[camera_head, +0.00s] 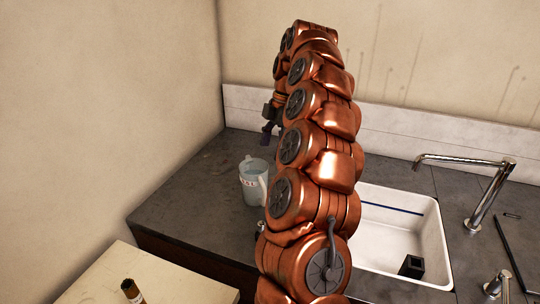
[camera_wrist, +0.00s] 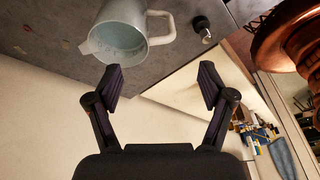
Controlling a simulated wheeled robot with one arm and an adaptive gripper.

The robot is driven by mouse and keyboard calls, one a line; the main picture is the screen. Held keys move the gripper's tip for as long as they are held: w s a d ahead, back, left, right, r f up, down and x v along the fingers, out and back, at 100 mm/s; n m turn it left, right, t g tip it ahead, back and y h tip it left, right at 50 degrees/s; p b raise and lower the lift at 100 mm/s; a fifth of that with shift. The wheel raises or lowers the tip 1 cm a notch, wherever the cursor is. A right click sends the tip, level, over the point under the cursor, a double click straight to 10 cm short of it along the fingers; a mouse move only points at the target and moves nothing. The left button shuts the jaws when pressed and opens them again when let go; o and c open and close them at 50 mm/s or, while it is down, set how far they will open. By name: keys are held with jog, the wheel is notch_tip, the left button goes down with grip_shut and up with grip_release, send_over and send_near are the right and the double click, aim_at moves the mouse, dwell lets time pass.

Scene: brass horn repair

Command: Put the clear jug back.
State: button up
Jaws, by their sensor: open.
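The clear jug (camera_head: 252,188), pale and translucent with a light handle, stands upright on the dark grey counter (camera_head: 190,190), left of my arm. In the wrist view the jug (camera_wrist: 122,35) is at the upper left, with its handle towards the right and its lower part cut off by the frame edge. My gripper (camera_wrist: 159,76) is open with nothing between its fingers, apart from the jug. In the head view my gripper (camera_head: 270,120) shows small and dark behind the jug, near the back wall, partly hidden by my arm.
A white sink (camera_head: 400,215) with a small black block (camera_head: 411,266) inside is right of my arm. A chrome tap (camera_head: 480,190) stands beside it. The counter left of the jug is clear.

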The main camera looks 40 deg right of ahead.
jog(key=shift+p+v, duration=0.3)
jog(key=shift+v, duration=0.5)
jog(key=shift+a, duration=0.1)
jog(key=s+a+m+g+h, duration=0.1)
jog(key=s+a+m, duration=0.3)
jog(key=a, duration=0.7)
jog(key=s+a+m, duration=0.1)
jog(key=s+a, duration=0.5)
jog(key=a, duration=0.4)
jog(key=s+a+f+m, duration=0.1)
jog(key=s+f+m, duration=0.2)
jog(key=s, duration=0.4)
jog(key=s+a+f+m+h, duration=0.1)
jog(key=s+a+f+m, duration=0.1)
jog(key=s, duration=0.5)
jog(key=s+a+f+m+g+h, duration=0.1)
jog(key=s+a+f+m, duration=0.1)
jog(key=s+f+m, duration=0.3)
jog(key=s, duration=0.2)
jog(key=shift+s+a, duration=0.25)
jog(key=shift+s, duration=0.05)
